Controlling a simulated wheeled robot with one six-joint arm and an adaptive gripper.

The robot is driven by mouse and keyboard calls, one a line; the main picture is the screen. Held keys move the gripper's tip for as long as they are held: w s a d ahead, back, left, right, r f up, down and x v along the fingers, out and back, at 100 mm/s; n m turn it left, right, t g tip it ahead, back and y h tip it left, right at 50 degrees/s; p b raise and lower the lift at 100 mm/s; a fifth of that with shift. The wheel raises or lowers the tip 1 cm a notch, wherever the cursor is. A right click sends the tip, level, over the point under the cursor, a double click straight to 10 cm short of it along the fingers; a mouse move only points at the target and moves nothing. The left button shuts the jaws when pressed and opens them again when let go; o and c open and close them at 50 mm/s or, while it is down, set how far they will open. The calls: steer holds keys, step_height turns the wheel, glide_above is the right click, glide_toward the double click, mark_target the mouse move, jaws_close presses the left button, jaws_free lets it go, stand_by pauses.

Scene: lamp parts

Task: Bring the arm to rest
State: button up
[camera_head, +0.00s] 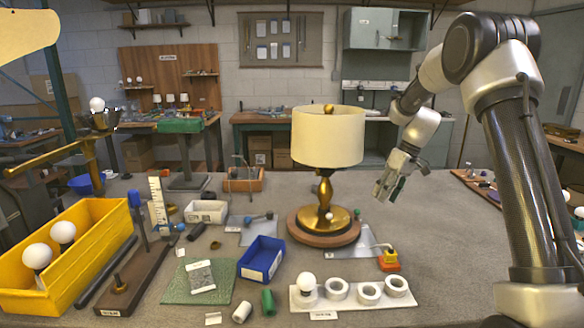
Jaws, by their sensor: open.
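My gripper (391,188) is at the end of my arm, in the air to the right of the table lamp. It is open, and I see nothing between its fingers. The lamp (327,138) stands upright on a round wooden disc (302,235), with a brass base, a cream shade and a brass knob on top. My gripper is apart from the lamp. My arm reaches in from the right, bent high at the elbow.
A yellow bin (85,262) with white bulbs is at left. A blue tray (262,258) and green mat (182,284) lie at front. A white holder (350,299) with rings and one bulb is near the front edge. The bench right of the lamp looks mostly clear.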

steer(key=s+d+r+m+t+h, duration=0.1)
steer(key=s+r, duration=0.3)
steer(key=s, duration=0.9)
steer(key=s+d+r+m+t+h, duration=0.1)
steer(key=s+r, duration=0.4)
steer(key=s, duration=0.8)
steer(key=s+d+r+m+t+h, duration=0.2)
steer(key=s+r+m, duration=0.2)
steer(key=s, duration=0.9)
steer(key=shift+d+r, duration=0.3)
